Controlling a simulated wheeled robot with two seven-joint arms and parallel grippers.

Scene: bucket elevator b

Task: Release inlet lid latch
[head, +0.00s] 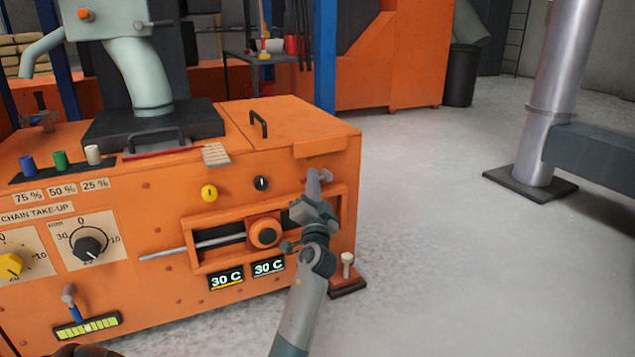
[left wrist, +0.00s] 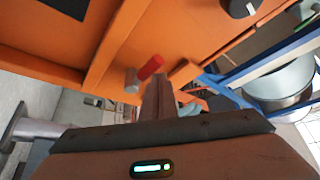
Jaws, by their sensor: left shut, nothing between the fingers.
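My left gripper (head: 318,180) is at the upper right of the orange machine's front face, with its fingers shut and nothing between them. A small red-tipped latch handle (left wrist: 150,68) with a pale grey base (left wrist: 132,80) shows in the left wrist view. It is just beyond the fingertips (left wrist: 160,86); I cannot tell if they touch it. In the head view the gripper mostly hides the latch, and only a bit of red shows. The orange lid (head: 285,119) with a black handle (head: 258,125) lies flat and closed on the machine's top. My right gripper is not in view.
Below the gripper are a slotted frame with an orange knob (head: 264,234) and two "30 C" displays (head: 226,280). Left are dials and a lever (head: 70,300). A small lever on a base (head: 347,270) stands by the right corner. Open floor lies right, up to a metal post (head: 555,110).

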